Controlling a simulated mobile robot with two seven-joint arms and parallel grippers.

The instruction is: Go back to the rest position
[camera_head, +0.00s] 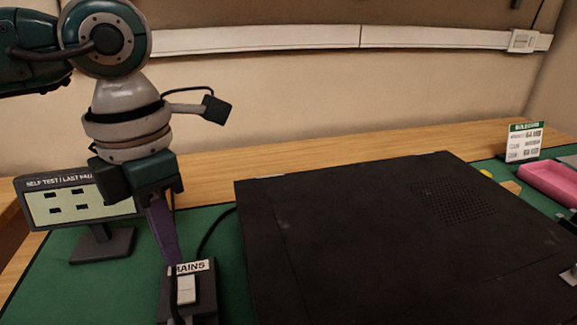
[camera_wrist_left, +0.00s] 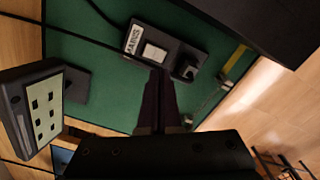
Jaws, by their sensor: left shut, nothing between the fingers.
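My left arm comes in from the upper left of the head view and points down. Its gripper (camera_head: 176,260) has its dark purple fingers together with nothing between them. The fingertips are just above or beside the far end of the MAINS switch box (camera_head: 203,297); I cannot tell if they touch. In the left wrist view the shut fingers (camera_wrist_left: 158,72) point at the box, near its white rocker switch (camera_wrist_left: 153,52). My right gripper is in neither view.
A large black case (camera_head: 340,240) fills the middle of the green mat (camera_head: 226,268). A small self-test display (camera_head: 82,205) stands left of the arm. A pink tray (camera_head: 552,183) and a small printed card (camera_head: 524,143) are at the right. A cable runs behind the switch box.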

